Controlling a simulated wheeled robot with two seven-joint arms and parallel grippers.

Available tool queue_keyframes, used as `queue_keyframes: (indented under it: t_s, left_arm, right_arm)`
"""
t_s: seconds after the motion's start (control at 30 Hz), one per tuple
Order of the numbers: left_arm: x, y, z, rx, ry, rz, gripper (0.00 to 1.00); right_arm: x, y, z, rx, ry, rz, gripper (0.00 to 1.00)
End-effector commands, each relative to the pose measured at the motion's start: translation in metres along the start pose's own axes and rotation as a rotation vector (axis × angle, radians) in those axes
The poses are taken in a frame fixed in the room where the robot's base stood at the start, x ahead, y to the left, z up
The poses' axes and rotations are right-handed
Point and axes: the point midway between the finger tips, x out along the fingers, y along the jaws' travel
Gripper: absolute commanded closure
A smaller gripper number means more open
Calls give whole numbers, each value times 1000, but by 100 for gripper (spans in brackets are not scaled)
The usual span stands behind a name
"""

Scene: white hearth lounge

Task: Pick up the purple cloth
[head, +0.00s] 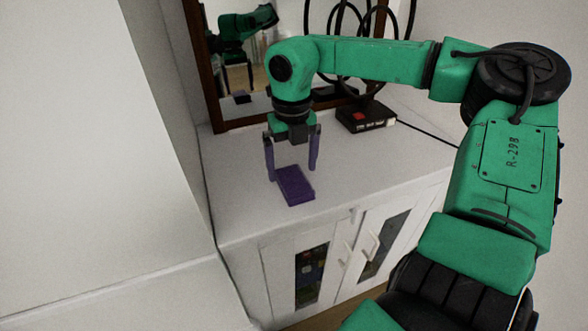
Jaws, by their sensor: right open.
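The purple cloth (295,186) looks like a small folded block and lies on the white cabinet top near its front left edge. My right gripper (292,175) points down over the cloth, with its two purple-tinted fingers spread apart. One finger is to the left of the cloth and the other is by its far right side. The fingertips are close to the cloth, but I cannot tell whether they touch it. My left gripper is not in view.
The white cabinet (370,165) has glass-fronted doors below. A dark box with a red mark (366,116) and black looped shapes stand at the back. A brown-framed mirror (222,70) reflects my arm. A white wall (95,150) rises to the left.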

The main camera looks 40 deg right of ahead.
Motion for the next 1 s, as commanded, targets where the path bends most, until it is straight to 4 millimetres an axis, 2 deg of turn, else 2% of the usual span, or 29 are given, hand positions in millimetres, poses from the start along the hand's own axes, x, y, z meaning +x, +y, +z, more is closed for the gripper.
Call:
queue_keyframes:
  t_s: [0.03, 0.13, 0.33, 0.37, 0.5, 0.57, 0.87, 1.0]
  left_arm:
    - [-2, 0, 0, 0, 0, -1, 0]
    - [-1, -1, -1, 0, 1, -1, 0]
    - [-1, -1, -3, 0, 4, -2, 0]
    - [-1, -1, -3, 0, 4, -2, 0]
    - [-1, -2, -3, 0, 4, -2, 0]
    - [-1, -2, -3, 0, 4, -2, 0]
    - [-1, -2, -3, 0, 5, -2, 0]
    - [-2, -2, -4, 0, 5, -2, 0]
  right_arm:
    - [10, 0, -1, 0, 5, 1, 0]
    - [24, 0, 0, 0, 2, 1, 0]
    - [26, 0, 0, 1, -1, 1, 0]
    - [26, 0, 0, 1, -1, 1, 4]
    - [26, 0, 0, 0, -1, 1, 57]
    - [26, 0, 0, 0, -1, 1, 78]
    - [22, 0, 1, 0, -2, 1, 78]
    - [6, 0, 1, 1, -4, 1, 78]
